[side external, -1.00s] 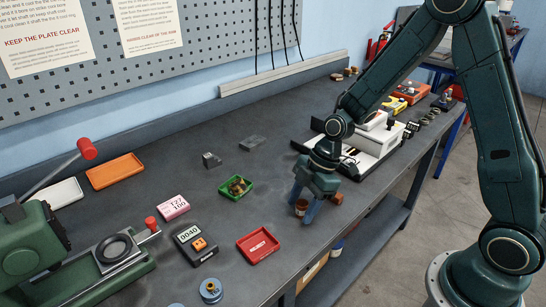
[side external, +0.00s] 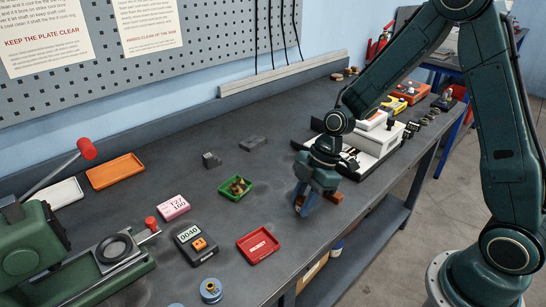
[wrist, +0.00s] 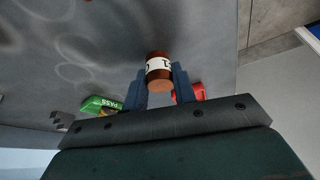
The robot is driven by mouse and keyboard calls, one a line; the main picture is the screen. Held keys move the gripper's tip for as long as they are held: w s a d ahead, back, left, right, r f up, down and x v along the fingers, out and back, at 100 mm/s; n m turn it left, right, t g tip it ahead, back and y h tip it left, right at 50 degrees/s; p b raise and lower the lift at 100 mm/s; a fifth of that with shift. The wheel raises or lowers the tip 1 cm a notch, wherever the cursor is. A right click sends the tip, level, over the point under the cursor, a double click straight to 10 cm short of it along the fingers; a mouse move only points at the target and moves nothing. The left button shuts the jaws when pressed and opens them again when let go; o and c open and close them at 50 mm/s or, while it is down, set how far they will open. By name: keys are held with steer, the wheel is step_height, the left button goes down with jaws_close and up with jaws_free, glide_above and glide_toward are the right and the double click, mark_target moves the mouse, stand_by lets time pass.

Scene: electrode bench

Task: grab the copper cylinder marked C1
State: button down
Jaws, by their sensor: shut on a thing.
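The copper cylinder (wrist: 158,72) has a white band with dark marks that look like C and 1, partly turned away. In the wrist view it sits between the two fingertips of my gripper (wrist: 160,80), which touch it from both sides. In the side view my gripper (side external: 305,203) points down at the bench near its front edge, shut on the cylinder.
A white device (side external: 378,140) is behind. The bench's front edge is close.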

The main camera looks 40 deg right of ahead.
mark_target(303, 200)
step_height(303, 200, up, 19)
stand_by(0.5)
stand_by(0.5)
